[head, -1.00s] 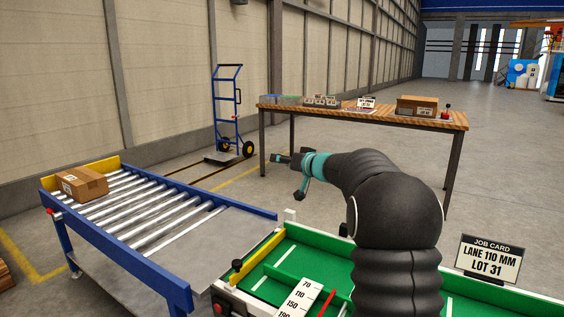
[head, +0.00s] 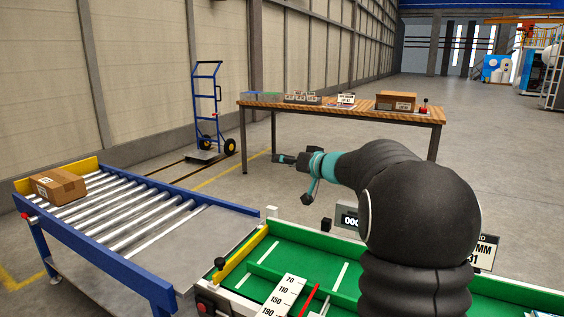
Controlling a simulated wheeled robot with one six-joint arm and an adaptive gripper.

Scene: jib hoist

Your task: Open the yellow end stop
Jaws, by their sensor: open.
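A yellow bar (head: 243,251) runs along the left edge of the green-topped table, beside the roller conveyor's near plate. A black knob (head: 220,263) stands at its near end. A second yellow plate (head: 57,177) closes the far left end of the roller conveyor; I cannot tell from the view which one is the end stop. My gripper (head: 290,179) is open and empty, held in the air beyond the green table, well apart from both yellow parts. My arm hides part of the green table.
A carton (head: 58,186) lies on the roller conveyor (head: 150,213) by its far yellow plate. The green table (head: 315,262) carries a white number scale (head: 283,297). A wooden bench (head: 340,109) and blue hand truck (head: 208,110) stand behind, with open floor between.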

